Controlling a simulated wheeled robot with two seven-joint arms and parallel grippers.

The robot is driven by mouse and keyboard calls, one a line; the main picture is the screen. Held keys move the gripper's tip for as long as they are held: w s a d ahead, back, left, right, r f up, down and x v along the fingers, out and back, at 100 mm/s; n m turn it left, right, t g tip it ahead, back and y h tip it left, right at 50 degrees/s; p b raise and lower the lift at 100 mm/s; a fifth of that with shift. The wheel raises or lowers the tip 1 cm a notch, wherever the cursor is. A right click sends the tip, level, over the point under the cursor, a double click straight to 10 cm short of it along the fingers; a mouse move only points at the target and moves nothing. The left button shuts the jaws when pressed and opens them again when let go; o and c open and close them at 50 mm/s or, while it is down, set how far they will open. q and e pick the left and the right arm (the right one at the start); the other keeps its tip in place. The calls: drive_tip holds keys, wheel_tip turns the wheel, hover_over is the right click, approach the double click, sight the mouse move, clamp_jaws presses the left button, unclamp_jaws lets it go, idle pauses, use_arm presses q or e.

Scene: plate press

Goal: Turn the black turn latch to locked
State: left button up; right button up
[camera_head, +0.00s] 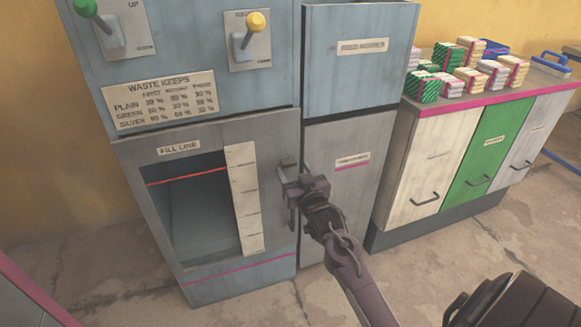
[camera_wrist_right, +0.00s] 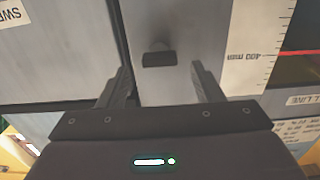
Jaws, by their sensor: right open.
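The black turn latch (camera_wrist_right: 159,58) shows in the right wrist view as a short dark bar with a rounded hub, on the grey door front. In that view the bar lies crosswise. My right gripper (camera_wrist_right: 160,82) is open, with one finger to each side of the latch; the latch appears just beyond the fingertips, not held. In the head view my right gripper (camera_head: 292,185) is at the right edge of the press door and largely hides the latch. The press (camera_head: 215,275) has an open window with a red fill line. My left gripper is out of view.
A white measuring strip (camera_head: 244,200) runs down the door beside the window. A tall grey cabinet (camera_head: 350,215) adjoins the press. To the right, a counter (camera_head: 425,165) bears several wrapped bundles (camera_head: 468,78). Green (camera_head: 84,8) and yellow (camera_head: 256,22) knobbed levers are above.

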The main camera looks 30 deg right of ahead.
sight(289, 162)
drive_tip(key=shift+x, duration=1.45)
